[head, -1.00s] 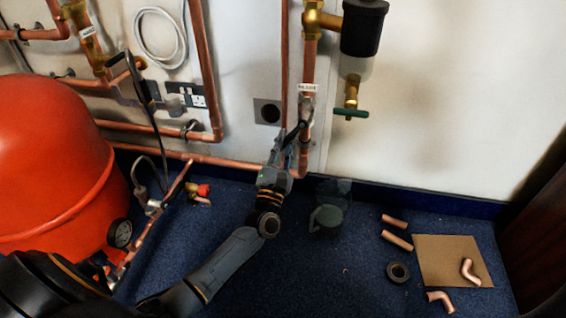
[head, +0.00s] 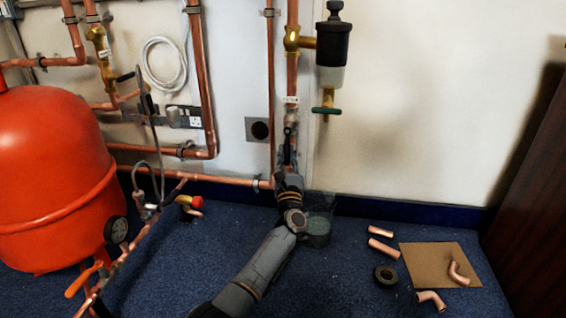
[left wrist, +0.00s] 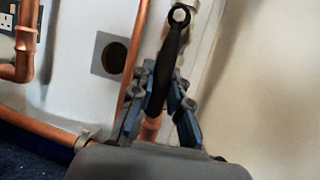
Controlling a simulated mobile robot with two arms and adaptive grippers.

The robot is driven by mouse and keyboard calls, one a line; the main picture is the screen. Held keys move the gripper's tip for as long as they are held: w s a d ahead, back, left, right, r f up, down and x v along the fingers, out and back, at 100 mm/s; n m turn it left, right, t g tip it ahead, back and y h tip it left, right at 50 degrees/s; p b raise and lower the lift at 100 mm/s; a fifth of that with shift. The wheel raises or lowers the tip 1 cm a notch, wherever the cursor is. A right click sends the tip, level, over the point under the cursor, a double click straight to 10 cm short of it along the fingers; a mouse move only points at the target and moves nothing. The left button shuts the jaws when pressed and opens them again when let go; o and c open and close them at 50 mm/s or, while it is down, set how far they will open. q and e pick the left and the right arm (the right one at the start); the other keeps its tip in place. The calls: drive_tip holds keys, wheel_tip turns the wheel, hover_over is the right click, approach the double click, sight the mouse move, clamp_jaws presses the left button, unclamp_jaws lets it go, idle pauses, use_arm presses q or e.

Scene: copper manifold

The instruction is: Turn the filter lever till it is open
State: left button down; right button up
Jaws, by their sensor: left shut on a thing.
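The filter lever is a slim dark handle. In the left wrist view the filter lever (left wrist: 168,60) hangs from a ring around a pale bolt at the top and runs down between my fingers. My left gripper (left wrist: 160,108) is shut on its lower part. In the head view the valve (head: 291,118) sits on the vertical copper pipe under a small white label (head: 291,99), too small to read surely. The lever (head: 287,148) points down from it, roughly along the pipe, and my left gripper (head: 287,168) is at its lower end, partly hidden by my arm. My right gripper is out of view.
A black and white canister (head: 332,50) with a green handle (head: 327,110) hangs to the right. A red tank (head: 50,180) stands left. Copper offcuts (head: 383,248), a black ring (head: 386,274) and a brown board (head: 430,262) lie on the blue floor.

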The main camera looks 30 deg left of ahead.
use_arm(q)
drive_tip(key=shift+d, duration=0.1)
idle(0.3)
drive_tip(key=c, duration=1.3)
unclamp_jaws()
wheel_tip(320, 180, up, 10)
drive_tip(key=shift+f, duration=0.1)
